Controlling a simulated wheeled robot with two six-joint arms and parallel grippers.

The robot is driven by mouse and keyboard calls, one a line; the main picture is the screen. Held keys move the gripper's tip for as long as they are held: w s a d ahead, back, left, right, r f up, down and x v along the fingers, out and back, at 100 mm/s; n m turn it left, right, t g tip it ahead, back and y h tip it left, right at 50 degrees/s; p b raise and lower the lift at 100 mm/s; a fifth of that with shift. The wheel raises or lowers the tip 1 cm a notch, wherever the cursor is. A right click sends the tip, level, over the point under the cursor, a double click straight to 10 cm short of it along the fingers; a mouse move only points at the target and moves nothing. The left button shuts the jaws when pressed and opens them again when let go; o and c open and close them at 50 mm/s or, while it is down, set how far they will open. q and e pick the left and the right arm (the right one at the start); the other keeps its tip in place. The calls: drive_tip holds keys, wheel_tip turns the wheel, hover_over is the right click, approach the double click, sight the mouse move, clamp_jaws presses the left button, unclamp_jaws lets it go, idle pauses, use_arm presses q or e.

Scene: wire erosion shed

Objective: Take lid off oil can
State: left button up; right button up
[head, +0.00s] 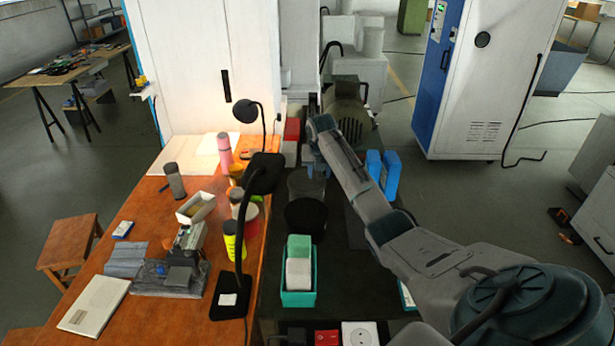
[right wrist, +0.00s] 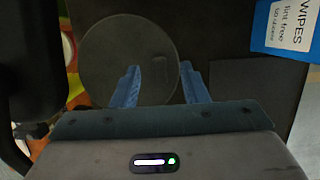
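A dark grey round lid (right wrist: 112,60) shows from above in the right wrist view, taken to be the oil can's lid. A small raised mark lies near its lower right edge. My right gripper (right wrist: 160,82) is open and empty above it. One finger overlaps the lid in the picture and the other is just beyond its right edge; I see no clear contact. In the head view my right gripper (head: 314,170) hangs over a dark cylinder (head: 304,186), which seems to be the can. Its side is mostly hidden. My left gripper is out of view.
A black round thing (head: 306,216) stands nearer on the dark bench. Blue wipes packs (head: 390,175) stand to the right, also in the wrist view (right wrist: 288,25). A black desk lamp (head: 262,175) is close on the left. A teal box (head: 298,298) stands in front.

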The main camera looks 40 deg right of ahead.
drive_tip(key=shift+w+f, duration=0.1)
drive_tip(key=shift+f, duration=0.2)
clamp_jaws()
drive_tip(key=shift+r, duration=0.1)
